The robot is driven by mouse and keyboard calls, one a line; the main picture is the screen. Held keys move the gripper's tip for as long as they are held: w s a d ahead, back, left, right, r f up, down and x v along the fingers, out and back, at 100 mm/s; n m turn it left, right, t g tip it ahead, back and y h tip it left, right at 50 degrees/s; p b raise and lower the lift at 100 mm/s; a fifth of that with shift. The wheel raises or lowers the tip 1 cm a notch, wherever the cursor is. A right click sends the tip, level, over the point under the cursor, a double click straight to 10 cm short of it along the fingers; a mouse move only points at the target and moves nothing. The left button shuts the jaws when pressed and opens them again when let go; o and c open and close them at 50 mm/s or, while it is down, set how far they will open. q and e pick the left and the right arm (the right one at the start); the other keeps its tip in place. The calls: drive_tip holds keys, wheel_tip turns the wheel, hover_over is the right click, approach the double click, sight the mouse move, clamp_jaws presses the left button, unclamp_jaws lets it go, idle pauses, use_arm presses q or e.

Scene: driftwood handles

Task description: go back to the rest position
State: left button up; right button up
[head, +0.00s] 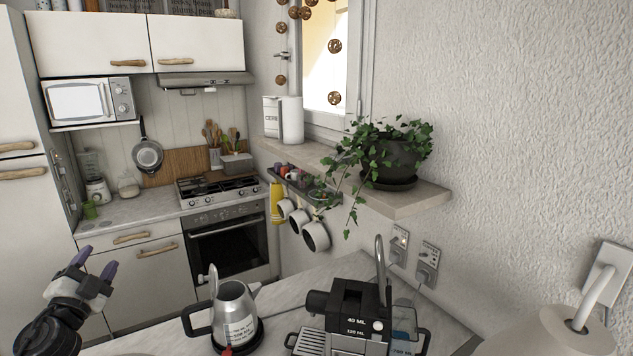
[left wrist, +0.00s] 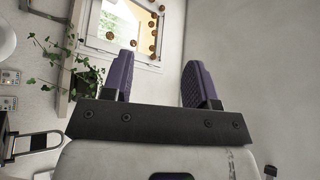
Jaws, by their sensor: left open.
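My left gripper (head: 95,268) is at the lower left of the head view, raised in front of the white lower cabinets. Its two purple fingers are apart, with nothing between them. In the left wrist view the open fingers (left wrist: 160,82) point toward the window and the bare wall, and they touch nothing. My right gripper is in neither view.
A kettle (head: 237,312) and a black coffee machine (head: 358,315) stand on the near counter, right of my left gripper. A potted plant (head: 390,158) sits on the shelf. The floor behind my gripper looks clear.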

use_arm(q)
wheel_tip(320, 180, up, 3)
drive_tip(key=s+d+n+g+y, duration=0.1)
drive_tip(key=s+n+y, duration=0.25)
drive_tip(key=y, duration=0.25)
drive_tip(key=s+d+f+n+g+h, duration=0.25)
drive_tip(key=s+d+f+g, duration=0.25)
drive_tip(key=s+d+f, duration=0.6)
drive_tip(key=s+d+f+n+g+h, duration=0.1)
drive_tip(key=s+d+f+g+h, duration=0.3)
drive_tip(key=s+d+f, duration=0.6)
drive_tip(key=s+d+f+n+g, duration=0.2)
drive_tip(key=s+f+g, duration=0.6)
drive_tip(key=s+f, duration=1.25)
drive_tip(key=w+p+v, duration=0.2)
drive_tip(key=p+v, duration=0.8)
drive_tip(key=w+a+r+p+v, duration=0.1)
drive_tip(key=w+p+v, duration=0.1)
drive_tip(key=p+v, duration=0.8)
drive_tip(key=shift+w+r+h+p, duration=0.15)
drive_tip(key=shift+r+h+p, duration=0.3)
drive_tip(key=shift+p, duration=0.3)
